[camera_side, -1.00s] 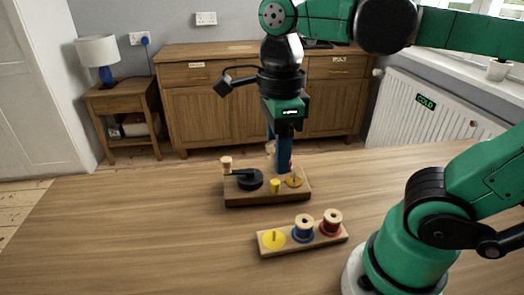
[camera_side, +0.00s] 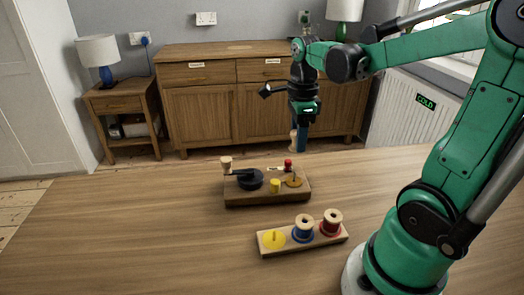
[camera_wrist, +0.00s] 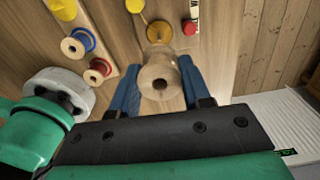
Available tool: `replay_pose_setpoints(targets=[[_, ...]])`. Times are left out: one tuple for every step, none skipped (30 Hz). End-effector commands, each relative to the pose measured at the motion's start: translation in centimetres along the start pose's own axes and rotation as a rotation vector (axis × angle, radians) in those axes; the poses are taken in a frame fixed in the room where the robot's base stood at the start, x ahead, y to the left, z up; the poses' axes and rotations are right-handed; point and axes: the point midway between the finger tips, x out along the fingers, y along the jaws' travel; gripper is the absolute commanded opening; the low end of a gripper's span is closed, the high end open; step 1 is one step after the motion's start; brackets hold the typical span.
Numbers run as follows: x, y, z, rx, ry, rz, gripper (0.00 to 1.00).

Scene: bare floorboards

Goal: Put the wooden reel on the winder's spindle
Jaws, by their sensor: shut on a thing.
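My gripper (camera_side: 300,140) is shut on the wooden reel (camera_side: 293,138), in the air behind and above the winder (camera_side: 262,197). In the wrist view the pale reel (camera_wrist: 148,72) sits between my two blue fingers, its flange and dark centre hole facing the camera. The winder is a wooden block with a black crank, a yellow peg and a red knob (camera_side: 288,163). Its thin spindle (camera_side: 294,176) rises from a yellow disc (camera_side: 294,184) at the right. The disc also shows just beyond the reel in the wrist view (camera_wrist: 158,30). The reel is clear of the spindle in the side view.
The tabletop (camera_side: 130,230) to the left is clear.

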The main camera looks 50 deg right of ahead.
Motion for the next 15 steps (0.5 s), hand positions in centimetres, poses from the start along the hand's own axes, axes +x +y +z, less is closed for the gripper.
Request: replay_pose_setpoints(targets=[[0.0, 0.0, 0.0, 0.000, 0.000, 0.000, 0.00], [0.0, 0.0, 0.0, 0.000, 0.000, 0.000, 0.00], [0.0, 0.0, 0.0, 0.000, 0.000, 0.000, 0.00], [0.0, 0.0, 0.0, 0.000, 0.000, 0.000, 0.00], [0.0, 0.0, 0.0, 0.000, 0.000, 0.000, 0.00], [0.0, 0.0, 0.0, 0.000, 0.000, 0.000, 0.00], [0.0, 0.0, 0.0, 0.000, 0.000, 0.000, 0.00], [0.0, 0.0, 0.0, 0.000, 0.000, 0.000, 0.00], [0.2, 0.0, 0.0, 0.000, 0.000, 0.000, 0.00], [0.3, 0.0, 0.0, 0.000, 0.000, 0.000, 0.00], [0.5, 0.0, 0.0, 0.000, 0.000, 0.000, 0.00], [0.8, 0.0, 0.0, 0.000, 0.000, 0.000, 0.00], [1.1, 0.0, 0.0, 0.000, 0.000, 0.000, 0.00], [1.4, 0.0, 0.0, 0.000, 0.000, 0.000, 0.00], [1.8, 0.0, 0.0, 0.000, 0.000, 0.000, 0.00]])
